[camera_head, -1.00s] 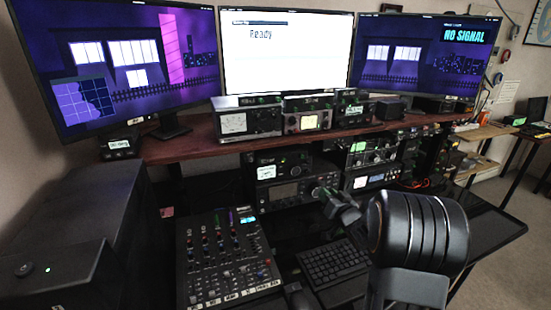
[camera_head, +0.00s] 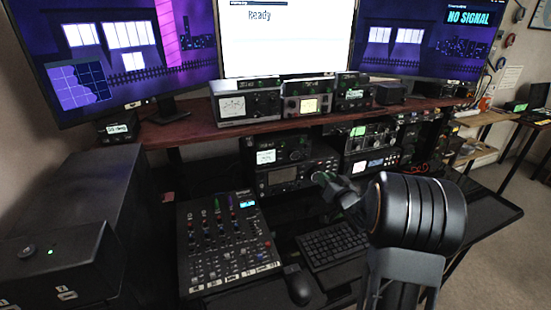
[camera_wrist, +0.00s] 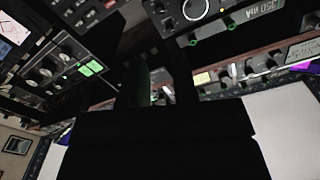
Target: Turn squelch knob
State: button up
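The black radio (camera_head: 283,177) on the lower shelf has a display, small buttons and knobs. No label lets me tell which knob is the squelch knob. In the wrist view, a large round knob (camera_wrist: 195,9) sits on a dark panel at the top, with several small green-ringed knobs near it. My gripper (camera_head: 319,179) is small and dark in the head view, in front of the radio's right end. In the wrist view, my gripper (camera_wrist: 160,88) shows as two dark fingers with a gap between them. It holds nothing that I can see; contact with a knob cannot be told.
More radio units (camera_head: 247,105) stand on the red-brown shelf (camera_head: 180,134) below three monitors. A mixer (camera_head: 226,243), keyboard (camera_head: 334,246) and mouse (camera_head: 298,284) lie on the desk below. A black case (camera_head: 62,262) stands at the left. Open floor shows at the lower right.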

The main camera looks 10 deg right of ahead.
aim_at(307, 157)
jog(key=w+n+p, duration=0.2)
jog(key=w+n, duration=0.2)
jog(key=w+a+n+p, duration=0.1)
jog(key=w+n+p, duration=0.1)
jog(key=w+n, duration=0.3)
jog(key=w+n+p, duration=0.2)
jog(key=w+n, duration=0.2)
jog(key=n, duration=0.1)
jog(key=shift+w+a, duration=0.25)
dwell(0.4)
grip_shut()
